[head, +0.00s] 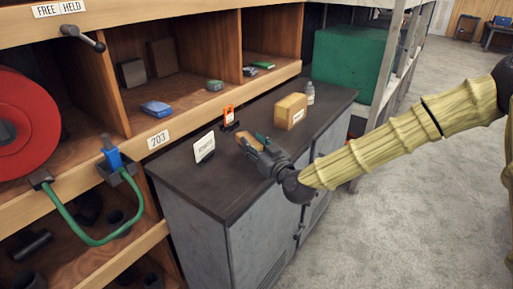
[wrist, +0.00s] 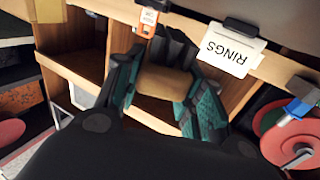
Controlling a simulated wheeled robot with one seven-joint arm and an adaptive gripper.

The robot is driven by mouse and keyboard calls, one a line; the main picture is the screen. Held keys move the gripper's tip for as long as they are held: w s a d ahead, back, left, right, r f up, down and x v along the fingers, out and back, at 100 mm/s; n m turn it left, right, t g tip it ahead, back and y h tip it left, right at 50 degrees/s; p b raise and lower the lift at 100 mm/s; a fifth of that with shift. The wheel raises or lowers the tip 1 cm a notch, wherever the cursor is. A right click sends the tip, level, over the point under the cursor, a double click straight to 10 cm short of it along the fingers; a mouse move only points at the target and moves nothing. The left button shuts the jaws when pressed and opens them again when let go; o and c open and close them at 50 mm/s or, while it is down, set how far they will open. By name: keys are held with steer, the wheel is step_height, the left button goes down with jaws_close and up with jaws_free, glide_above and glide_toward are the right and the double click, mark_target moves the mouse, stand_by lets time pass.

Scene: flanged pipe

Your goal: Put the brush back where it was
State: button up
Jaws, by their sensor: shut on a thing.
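My gripper (head: 254,144) is over the dark top of the grey cabinet (head: 185,182), between a white RINGS card (head: 204,149) and a cardboard box (head: 291,111). It is shut on the brush, whose tan wooden part (head: 244,141) shows beyond the fingers. In the wrist view the brush (wrist: 166,82) lies between the two teal fingers, with black bristles pointing away from my palm. I cannot tell whether the brush touches the cabinet top. An orange tag (head: 228,115) on a dark stand is behind the brush; it also shows in the wrist view (wrist: 148,20).
A white bottle (head: 310,93) stands behind the box. Wooden shelf bays (head: 158,140) labelled 203 run along the back, holding a blue item (head: 156,109). A red reel (head: 22,125) and green hose (head: 92,240) are at left. Bare cabinet top lies in front of the card.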

steer(key=w, duration=0.2)
steer(key=shift+w+d+f, duration=0.1)
steer(key=shift+w+d, duration=0.25)
steer(key=shift+f+p, duration=0.65)
steer(key=shift+f, duration=1.1)
steer(key=shift+f, duration=0.2)
steer(key=o, duration=1.1)
steer(key=shift+r, duration=0.1)
steer(key=shift+r, duration=0.2)
steer(key=b+v, duration=0.2)
steer(key=v, duration=1)
steer(key=shift+s+f, duration=0.1)
steer(key=shift+f, duration=0.05)
